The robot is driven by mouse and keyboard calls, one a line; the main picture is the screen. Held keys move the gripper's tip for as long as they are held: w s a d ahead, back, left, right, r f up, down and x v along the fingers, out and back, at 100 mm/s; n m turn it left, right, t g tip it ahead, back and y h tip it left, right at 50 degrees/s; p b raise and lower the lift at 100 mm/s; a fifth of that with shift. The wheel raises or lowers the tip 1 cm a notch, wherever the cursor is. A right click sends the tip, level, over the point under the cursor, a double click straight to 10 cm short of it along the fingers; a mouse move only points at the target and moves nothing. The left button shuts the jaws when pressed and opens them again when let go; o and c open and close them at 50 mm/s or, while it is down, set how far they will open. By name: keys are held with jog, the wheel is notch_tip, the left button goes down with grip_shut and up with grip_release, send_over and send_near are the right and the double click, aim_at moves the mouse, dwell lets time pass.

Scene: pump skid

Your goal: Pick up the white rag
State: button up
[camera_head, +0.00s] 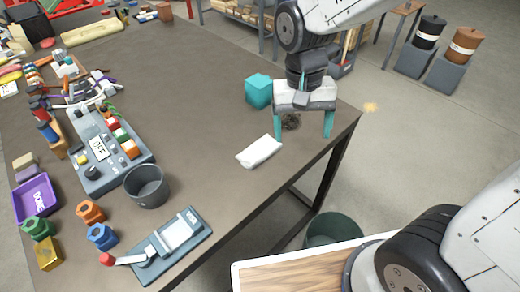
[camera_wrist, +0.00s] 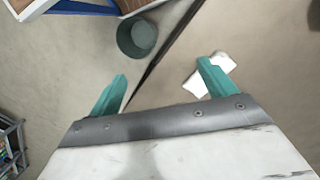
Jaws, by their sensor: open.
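The white rag (camera_head: 260,151) is a small folded white piece lying flat on the dark tabletop (camera_head: 190,75), near the table's right edge. My gripper (camera_head: 303,134) is above the table just right of and beyond the rag, pointing down. Its teal fingers are spread apart with nothing held between them. In the wrist view the rag (camera_wrist: 196,83) shows beside and partly behind the right finger of my gripper (camera_wrist: 165,85), not between the fingers.
A grey cup (camera_head: 147,187), a clamp-like tool (camera_head: 172,243) and a control box (camera_head: 100,150) stand to the left. A bin (camera_head: 334,230) is on the floor.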

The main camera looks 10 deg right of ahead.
aim_at(260, 147)
jog(key=w+a+f+m, duration=0.2)
jog(key=w, duration=0.1)
jog(key=w+a+f+m, duration=0.3)
jog(key=w+a+f+m+t, duration=0.1)
jog(key=w+a+f+m, duration=0.1)
jog(key=shift+w+a+f, duration=0.15)
jog(key=shift+w+a, duration=0.1)
jog(key=shift+w, duration=0.15)
jog(key=shift+w+a+m+t+y, duration=0.25)
jog(key=shift+w+m+t, duration=0.2)
jog(key=shift+m, duration=0.65)
jog(key=shift+d+f, duration=0.15)
jog(key=shift+f, duration=1.75)
jog(key=shift+d+f, duration=0.1)
jog(key=shift+f, duration=1.8)
jog(key=c, duration=1.1)
